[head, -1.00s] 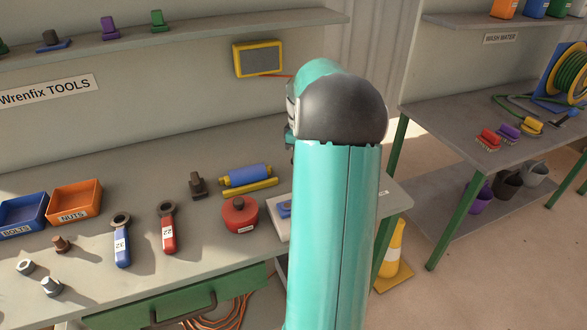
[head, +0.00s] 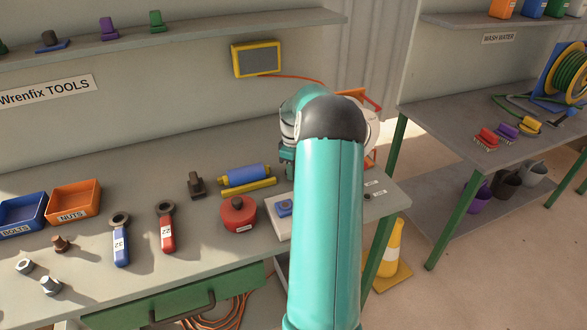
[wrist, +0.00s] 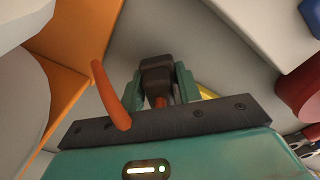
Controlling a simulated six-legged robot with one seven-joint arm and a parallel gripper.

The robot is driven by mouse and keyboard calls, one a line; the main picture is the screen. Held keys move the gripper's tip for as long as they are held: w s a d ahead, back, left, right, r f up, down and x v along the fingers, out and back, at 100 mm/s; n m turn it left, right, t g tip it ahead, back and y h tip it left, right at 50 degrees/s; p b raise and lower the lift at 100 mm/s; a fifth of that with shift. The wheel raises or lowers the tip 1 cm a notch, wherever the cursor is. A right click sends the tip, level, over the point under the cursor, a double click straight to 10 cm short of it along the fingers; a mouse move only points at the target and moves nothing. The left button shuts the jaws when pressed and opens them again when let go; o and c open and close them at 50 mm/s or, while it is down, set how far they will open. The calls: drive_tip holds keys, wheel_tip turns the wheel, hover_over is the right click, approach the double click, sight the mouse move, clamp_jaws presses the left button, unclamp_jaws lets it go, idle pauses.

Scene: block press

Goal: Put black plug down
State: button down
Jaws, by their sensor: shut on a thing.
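The black plug (wrist: 156,68) is a dark block between the two green fingers of my gripper (wrist: 158,82) in the wrist view. My gripper is shut on it. An orange cable (wrist: 110,95) curves up close to the wrist camera, and a piece of orange shows just under the plug. In the head view my gripper (head: 287,157) is mostly hidden behind my own teal arm, over the back right of the grey workbench (head: 150,150). The plug cannot be made out there. Whether it touches the bench is unclear.
Near my arm are a red pot (head: 238,215), a white block with a blue top (head: 277,212), a blue roller (head: 246,174) and a dark block (head: 196,184). An orange frame (head: 372,101) stands behind my arm. A yellow-framed panel (head: 257,60) has an orange cord.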

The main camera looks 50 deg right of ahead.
drive_tip(key=shift+f, duration=0.1)
drive_tip(key=shift+f, duration=0.35)
drive_tip(key=shift+f, duration=0.15)
drive_tip(key=c, duration=1)
unclamp_jaws()
drive_tip(key=shift+o, duration=0.2)
wheel_tip(320, 180, up, 13)
drive_tip(key=shift+r, duration=0.2)
